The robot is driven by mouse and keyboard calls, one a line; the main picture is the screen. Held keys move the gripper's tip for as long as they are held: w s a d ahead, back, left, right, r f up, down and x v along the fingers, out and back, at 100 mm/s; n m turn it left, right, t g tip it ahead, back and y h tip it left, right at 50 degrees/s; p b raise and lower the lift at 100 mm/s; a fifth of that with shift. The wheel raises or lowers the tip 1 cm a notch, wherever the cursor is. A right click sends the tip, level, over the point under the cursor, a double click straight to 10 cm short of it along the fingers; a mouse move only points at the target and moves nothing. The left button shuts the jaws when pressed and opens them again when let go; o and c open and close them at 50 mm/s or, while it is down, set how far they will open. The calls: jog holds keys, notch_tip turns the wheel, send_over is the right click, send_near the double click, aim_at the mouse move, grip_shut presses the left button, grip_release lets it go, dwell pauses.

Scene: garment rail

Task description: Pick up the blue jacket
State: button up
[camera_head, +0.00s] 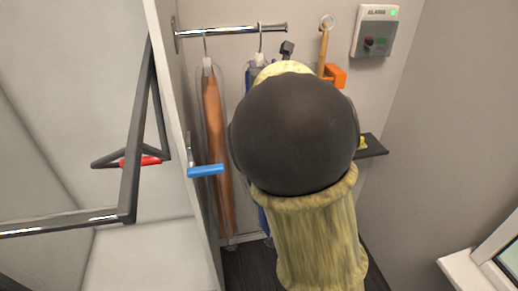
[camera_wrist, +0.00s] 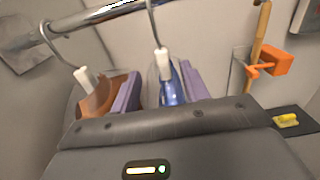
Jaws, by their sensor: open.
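The blue jacket hangs on a hanger from the metal rail. In the head view only a strip of it (camera_head: 250,75) shows, because my arm hides most of it. In the wrist view its top (camera_wrist: 173,92) shows inside a clear cover, below a white hanger neck. My gripper (camera_wrist: 159,88) is open, with one purple-padded finger on each side of the jacket's top. I cannot tell whether either finger touches it. In the head view my gripper is hidden behind my arm.
A brown-orange garment (camera_head: 215,140) in a clear cover hangs just left. The rail (camera_head: 235,30) runs above. To the right are a wooden-handled tool (camera_head: 324,50), an orange block (camera_head: 336,75), a dark shelf (camera_head: 372,147) and an alarm box (camera_head: 375,30). A panel with a blue handle (camera_head: 206,170) stands left.

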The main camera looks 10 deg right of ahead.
aim_at(260, 53)
jog(key=shift+w+r+p, duration=0.1)
jog(key=shift+w+p, duration=0.4)
jog(key=shift+w, duration=0.6)
jog(key=shift+w+a, duration=0.1)
jog(key=shift+w, duration=0.35)
jog(key=shift+w+r+p, duration=0.1)
jog(key=shift+w+p, duration=0.2)
jog(key=shift+p, duration=0.2)
jog(key=w+p, duration=0.3)
jog(key=shift+w+r, duration=0.25)
jog(key=shift+w, duration=0.15)
jog(key=shift+w+f, duration=0.2)
jog(key=shift+w, duration=0.25)
jog(key=shift+s, duration=0.1)
jog(key=shift+c, duration=0.3)
